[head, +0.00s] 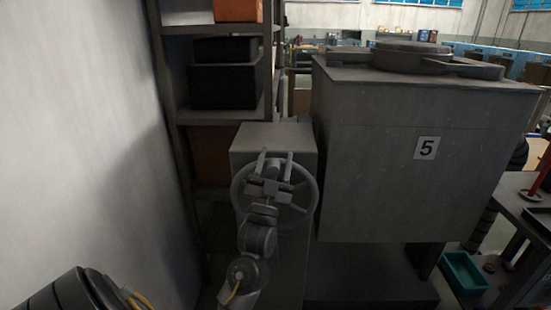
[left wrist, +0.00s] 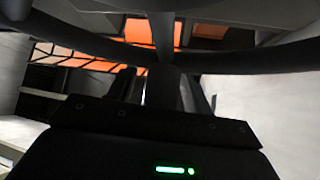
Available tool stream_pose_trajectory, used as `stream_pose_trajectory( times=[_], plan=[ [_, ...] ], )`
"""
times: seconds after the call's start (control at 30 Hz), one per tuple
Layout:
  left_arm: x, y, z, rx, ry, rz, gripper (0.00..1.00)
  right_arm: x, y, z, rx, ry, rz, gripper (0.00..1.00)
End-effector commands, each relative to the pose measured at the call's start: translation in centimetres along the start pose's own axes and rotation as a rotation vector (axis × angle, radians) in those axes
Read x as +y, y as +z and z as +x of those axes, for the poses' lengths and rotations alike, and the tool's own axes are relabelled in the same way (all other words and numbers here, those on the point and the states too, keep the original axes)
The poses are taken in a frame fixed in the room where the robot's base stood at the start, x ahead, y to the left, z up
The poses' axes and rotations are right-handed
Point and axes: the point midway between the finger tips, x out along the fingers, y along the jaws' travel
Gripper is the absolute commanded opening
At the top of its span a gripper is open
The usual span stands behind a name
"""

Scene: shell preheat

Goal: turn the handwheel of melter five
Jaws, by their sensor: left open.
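The grey handwheel (head: 316,194) is mounted on a grey box-like pedestal (head: 272,138) beside melter five (head: 400,165), a large grey block with a "5" label. My left gripper (head: 275,160) is in front of the wheel, with its two fingers apart and pointing up toward the rim's far side. The gripper and arm hide the wheel's hub and lower middle. In the left wrist view, the dark wheel rim (left wrist: 270,55) curves across the top and a spoke comes down between the fingers. Contact with the wheel cannot be told. My right gripper is not in view.
A shelf rack (head: 172,100) with black and orange bins stands behind the pedestal. A pale wall (head: 80,120) closes the left side. At right are a dark table (head: 520,200) and a teal bin (head: 463,272) low down.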

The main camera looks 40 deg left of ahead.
Motion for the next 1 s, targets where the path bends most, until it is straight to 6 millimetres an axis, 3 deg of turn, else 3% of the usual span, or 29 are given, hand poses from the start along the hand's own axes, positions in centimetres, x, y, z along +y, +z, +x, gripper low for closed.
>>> stream_pose_trajectory(
  times=[0.27,0.63,0.93,1.0],
  plan=[
    [0.0,0.0,0.1,0.0,0.0,0.0,0.49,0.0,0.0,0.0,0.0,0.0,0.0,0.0],
    [0.0,0.0,0.1,0.0,0.0,0.0,0.0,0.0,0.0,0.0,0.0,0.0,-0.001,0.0],
    [0.7,-0.1,0.2,0.001,0.016,0.005,0.0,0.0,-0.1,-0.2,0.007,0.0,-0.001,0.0],
    [1.4,-0.3,0.4,0.003,0.035,0.011,0.0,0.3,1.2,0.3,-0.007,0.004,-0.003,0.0]
  ],
)
